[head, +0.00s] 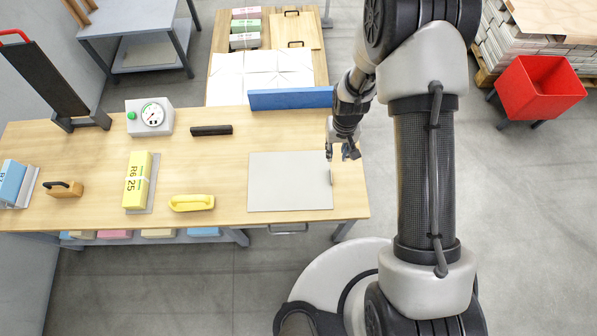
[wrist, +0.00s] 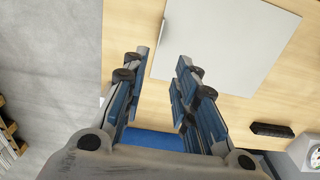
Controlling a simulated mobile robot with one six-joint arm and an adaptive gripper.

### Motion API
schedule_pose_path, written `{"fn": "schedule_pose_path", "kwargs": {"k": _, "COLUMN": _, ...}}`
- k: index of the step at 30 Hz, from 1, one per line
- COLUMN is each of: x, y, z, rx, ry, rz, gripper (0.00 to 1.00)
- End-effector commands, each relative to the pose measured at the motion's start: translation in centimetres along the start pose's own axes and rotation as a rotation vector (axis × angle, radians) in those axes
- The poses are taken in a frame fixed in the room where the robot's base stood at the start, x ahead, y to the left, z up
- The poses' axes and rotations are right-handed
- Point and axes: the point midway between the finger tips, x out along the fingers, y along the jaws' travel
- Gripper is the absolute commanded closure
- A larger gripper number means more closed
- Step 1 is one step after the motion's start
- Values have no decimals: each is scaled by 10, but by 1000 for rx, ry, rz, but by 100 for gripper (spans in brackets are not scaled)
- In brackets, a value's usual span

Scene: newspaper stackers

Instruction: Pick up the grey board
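The grey board (head: 289,182) is a thin, light grey rectangle lying flat on the wooden table, near its right end. It also shows in the wrist view (wrist: 228,42), at the upper middle. My gripper (head: 342,152) is by the board's far right corner in the head view, seemingly above the table. In the wrist view my gripper (wrist: 162,58) is open, with a clear gap between its fingers. No contact with the board is visible, and the exact height is hard to tell.
On the wooden table (head: 92,142), a blue bar (head: 290,98) stands at the back edge. A black bar (head: 211,130), a gauge box (head: 150,117), a yellow handled tool (head: 191,203) and a yellow ream (head: 138,180) lie left of the board. A red bin (head: 540,88) stands at right.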

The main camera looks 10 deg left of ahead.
Motion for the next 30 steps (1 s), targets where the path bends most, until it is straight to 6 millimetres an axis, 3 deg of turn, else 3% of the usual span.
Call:
{"fn": "schedule_pose_path", "kwargs": {"k": 15, "x": 104, "y": 0, "z": 2, "rx": 0, "ry": -3, "rz": 0, "gripper": 73}}
{"fn": "schedule_pose_path", "kwargs": {"k": 25, "x": 126, "y": 1, "z": 2, "rx": 0, "ry": -3, "rz": 0, "gripper": 73}}
{"fn": "schedule_pose_path", "kwargs": {"k": 30, "x": 150, "y": 2, "z": 6, "rx": 0, "ry": -3, "rz": 0, "gripper": 73}}
